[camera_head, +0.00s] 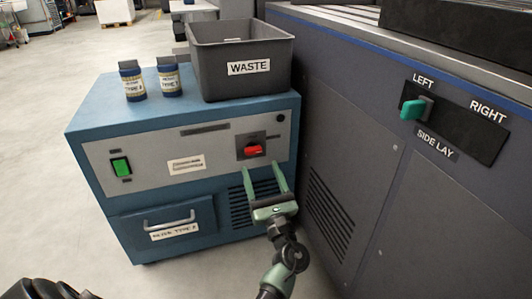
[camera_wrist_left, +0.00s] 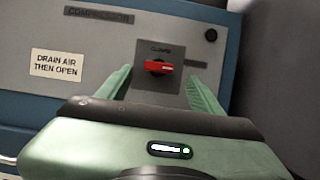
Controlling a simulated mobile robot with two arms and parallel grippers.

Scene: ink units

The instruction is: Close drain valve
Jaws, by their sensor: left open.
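The drain valve is a red knob (camera_head: 254,150) on a dark square plate on the grey front panel of the blue compressor cabinet (camera_head: 100,190). In the left wrist view the red knob (camera_wrist_left: 159,67) lies roughly horizontal, with a small blurred label above it. My left gripper (camera_head: 261,166) is open, its two green fingers pointing at the valve from just below it. In the left wrist view the fingers (camera_wrist_left: 160,76) flank the plate, with the knob between them and no visible contact. My right gripper is not in view.
A grey WASTE bin (camera_head: 212,80) and two small bottles (camera_head: 132,84) (camera_head: 169,80) stand on the cabinet. A green switch (camera_head: 121,167) and a drawer handle (camera_head: 169,219) are on its front. A large dark machine (camera_head: 375,190) stands close on the right. Floor at left is clear.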

